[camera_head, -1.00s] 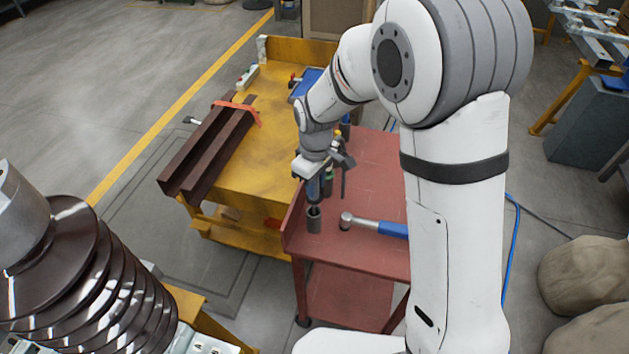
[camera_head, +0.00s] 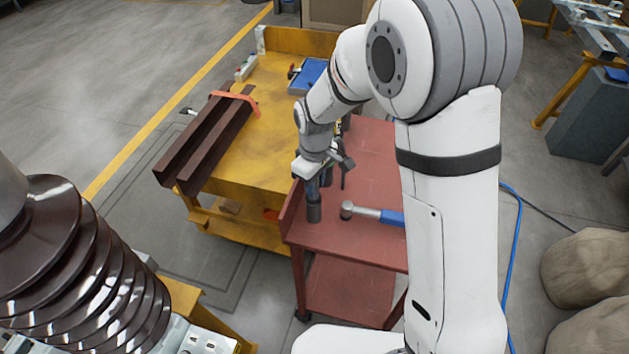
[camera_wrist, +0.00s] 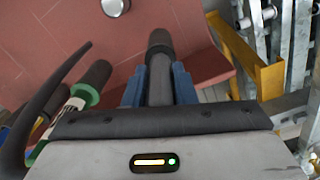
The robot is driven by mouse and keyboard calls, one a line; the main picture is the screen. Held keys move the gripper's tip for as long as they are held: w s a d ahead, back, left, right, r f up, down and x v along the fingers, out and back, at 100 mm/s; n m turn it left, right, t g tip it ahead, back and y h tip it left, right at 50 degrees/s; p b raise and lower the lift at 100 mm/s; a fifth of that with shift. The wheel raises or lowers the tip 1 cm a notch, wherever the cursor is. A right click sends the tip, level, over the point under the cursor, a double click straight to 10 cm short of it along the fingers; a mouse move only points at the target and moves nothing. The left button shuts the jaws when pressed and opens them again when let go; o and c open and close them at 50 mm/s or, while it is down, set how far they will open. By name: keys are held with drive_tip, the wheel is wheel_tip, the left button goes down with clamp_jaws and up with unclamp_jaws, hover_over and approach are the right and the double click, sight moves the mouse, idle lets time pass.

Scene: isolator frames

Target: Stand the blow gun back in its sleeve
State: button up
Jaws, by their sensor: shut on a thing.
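My gripper (camera_head: 316,182) is shut on the blow gun, its blue fingers on either side of the dark grey body (camera_wrist: 160,82) in the wrist view. The blow gun is held about upright. The dark cylindrical sleeve (camera_head: 314,213) stands near the left edge of the red trolley top and also shows in the wrist view (camera_wrist: 160,40). The blow gun's lower end meets the sleeve's mouth and appears to be in it; the depth is hidden. A thin dark curved piece (camera_wrist: 40,105) extends beside the gripper; I cannot tell whether it belongs to the blow gun.
A hammer (camera_head: 370,213) with a blue handle lies right of the sleeve on the red trolley (camera_head: 345,240). A green-ringed tool (camera_wrist: 88,88) stands close by. A yellow bench (camera_head: 260,155) with brown beams stands to the left.

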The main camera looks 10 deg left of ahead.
drive_tip(key=shift+f, duration=0.25)
drive_tip(key=o, duration=1.1)
drive_tip(key=shift+c, duration=0.2)
drive_tip(key=shift+r+b, duration=0.4)
drive_tip(key=shift+r, duration=3.55)
